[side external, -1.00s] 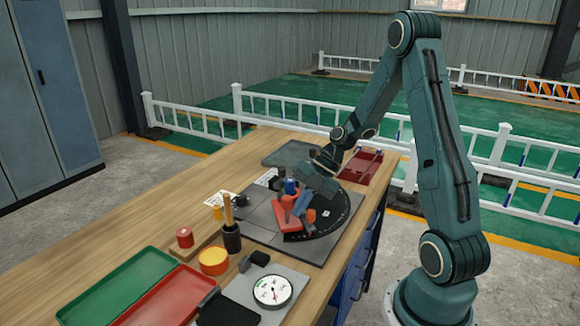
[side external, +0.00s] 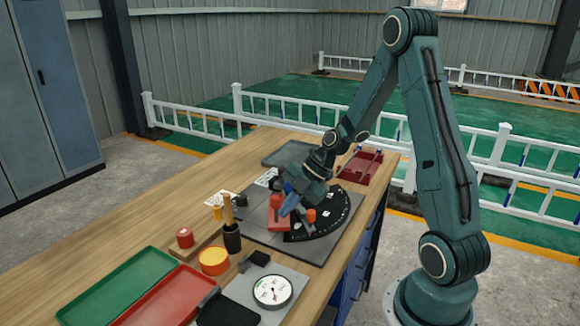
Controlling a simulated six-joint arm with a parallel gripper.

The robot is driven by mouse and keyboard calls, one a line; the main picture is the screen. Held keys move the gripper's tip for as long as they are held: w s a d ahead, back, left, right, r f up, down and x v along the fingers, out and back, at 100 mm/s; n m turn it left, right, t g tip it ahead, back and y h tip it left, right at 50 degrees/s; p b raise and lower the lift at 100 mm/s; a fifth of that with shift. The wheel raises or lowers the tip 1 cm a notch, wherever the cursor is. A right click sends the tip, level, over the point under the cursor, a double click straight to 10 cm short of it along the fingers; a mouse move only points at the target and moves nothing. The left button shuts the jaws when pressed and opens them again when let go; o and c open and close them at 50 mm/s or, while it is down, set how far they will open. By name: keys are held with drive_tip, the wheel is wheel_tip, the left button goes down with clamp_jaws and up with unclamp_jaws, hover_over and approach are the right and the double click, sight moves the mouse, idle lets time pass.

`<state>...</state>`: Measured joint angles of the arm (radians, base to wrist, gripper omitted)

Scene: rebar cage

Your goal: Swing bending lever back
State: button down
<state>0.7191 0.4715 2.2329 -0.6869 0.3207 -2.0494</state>
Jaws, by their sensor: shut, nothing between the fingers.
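The bending lever (side external: 279,221) is the red-orange arm on the bender's dark grey base plate (side external: 260,242), at the left end of the black graduated arc (side external: 330,218). My gripper (side external: 287,207), with blue fingers, reaches down from the upper right and is shut and empty. Its fingertips are over or against the lever's upright part; I cannot tell whether they touch. An orange knob (side external: 311,215) sits just right of the fingers. My wrist and fingers hide part of the bender's centre and far side.
A black holder (side external: 232,238) with wooden-handled tools stands left of the plate. Nearer are an orange ring (side external: 214,261), a dial gauge (side external: 272,291), and green (side external: 118,287) and red (side external: 172,299) trays. A dark red tray (side external: 361,167) lies behind.

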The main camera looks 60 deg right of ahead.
drive_tip(key=shift+m+t+h, duration=0.3)
drive_tip(key=shift+m+h, duration=0.1)
drive_tip(key=shift+m, duration=0.4)
drive_tip(key=w, duration=0.2)
drive_tip(key=w+a, duration=0.1)
drive_tip(key=w, duration=0.2)
drive_tip(key=shift+w+a, duration=0.35)
drive_tip(key=shift+w, duration=0.05)
drive_tip(key=shift+w+d, duration=0.1)
drive_tip(key=shift+w, duration=0.9)
drive_tip(key=shift+r, duration=0.15)
drive_tip(key=s+a+v, duration=0.1)
drive_tip(key=a+v, duration=0.1)
drive_tip(key=v, duration=0.7)
drive_tip(key=shift+s+d+r, duration=0.15)
drive_tip(key=shift+s+r, duration=0.1)
drive_tip(key=shift+s, duration=0.05)
drive_tip(key=shift+s+a+r+m, duration=0.15)
drive_tip(key=shift+a+r+m, duration=0.15)
drive_tip(key=shift+a, duration=0.1)
drive_tip(key=s+a+r+m+h, duration=0.2)
drive_tip(key=s+a+r+m, duration=0.3)
drive_tip(key=s+m, duration=0.3)
drive_tip(key=s+a+r+m+h, duration=0.2)
drive_tip(key=s+a+r+m, duration=0.3)
drive_tip(key=s+m, duration=0.3)
drive_tip(key=s, duration=0.4)
drive_tip(key=shift+s+a+r+h, duration=0.15)
drive_tip(key=shift+s+a+h, duration=0.15)
drive_tip(key=shift+s, duration=0.1)
